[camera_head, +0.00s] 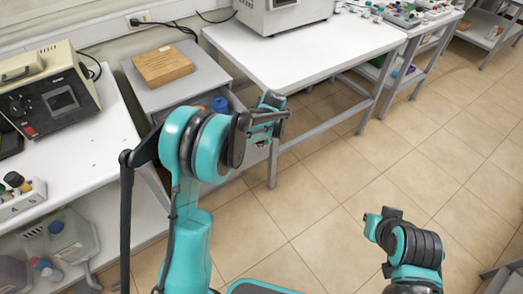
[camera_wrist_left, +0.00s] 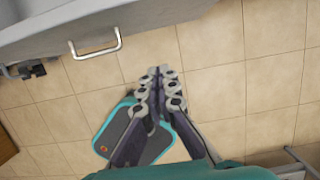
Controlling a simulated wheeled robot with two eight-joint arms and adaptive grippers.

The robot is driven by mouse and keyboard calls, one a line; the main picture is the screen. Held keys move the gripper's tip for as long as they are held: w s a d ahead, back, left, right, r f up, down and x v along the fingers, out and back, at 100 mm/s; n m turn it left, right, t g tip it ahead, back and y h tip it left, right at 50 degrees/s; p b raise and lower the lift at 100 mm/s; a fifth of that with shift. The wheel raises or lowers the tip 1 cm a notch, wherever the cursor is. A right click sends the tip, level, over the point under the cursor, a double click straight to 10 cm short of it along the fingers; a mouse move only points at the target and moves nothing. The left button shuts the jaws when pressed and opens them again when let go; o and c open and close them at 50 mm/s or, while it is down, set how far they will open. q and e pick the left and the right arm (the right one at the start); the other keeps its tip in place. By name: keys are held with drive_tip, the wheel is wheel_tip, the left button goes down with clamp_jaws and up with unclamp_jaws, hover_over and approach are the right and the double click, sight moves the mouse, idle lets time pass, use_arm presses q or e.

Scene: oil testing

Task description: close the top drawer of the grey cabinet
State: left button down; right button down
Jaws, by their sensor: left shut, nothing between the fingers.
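The grey cabinet (camera_head: 203,82) stands between the left bench and the white table. Its top drawer (camera_head: 238,101) is pulled out, with a blue item (camera_head: 220,104) and an orange item inside; my left arm hides part of it. My left gripper (camera_head: 281,114) is shut and empty, in front of the drawer on its right side. In the left wrist view, the shut fingertips (camera_wrist_left: 160,72) are apart from the grey drawer front (camera_wrist_left: 150,14) and its metal handle (camera_wrist_left: 96,44). My right arm shows at lower right, but its fingers cannot be made out.
A wooden box (camera_head: 163,66) lies on the cabinet top. The white table (camera_head: 305,50) stands to the right, with a leg near my left gripper. A bench with an instrument (camera_head: 50,92) is at the left. Tiled floor (camera_head: 330,185) is open in front.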

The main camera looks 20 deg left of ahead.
sight(253, 148)
use_arm(q)
drive_tip(key=w+a+f+b, duration=0.1)
drive_tip(key=f, duration=0.2)
drive_tip(key=w+a+f+b, duration=0.1)
drive_tip(key=a+f+b, duration=0.1)
drive_tip(key=f, duration=0.1)
drive_tip(key=w+a+f+b, duration=0.1)
drive_tip(key=f+b, duration=0.1)
drive_tip(key=f, duration=0.1)
drive_tip(key=shift+w+a+f, duration=0.2)
drive_tip(key=shift+w+a, duration=0.05)
drive_tip(key=shift+w, duration=0.15)
drive_tip(key=shift+w+a+r, duration=0.1)
drive_tip(key=shift+w+a, duration=0.1)
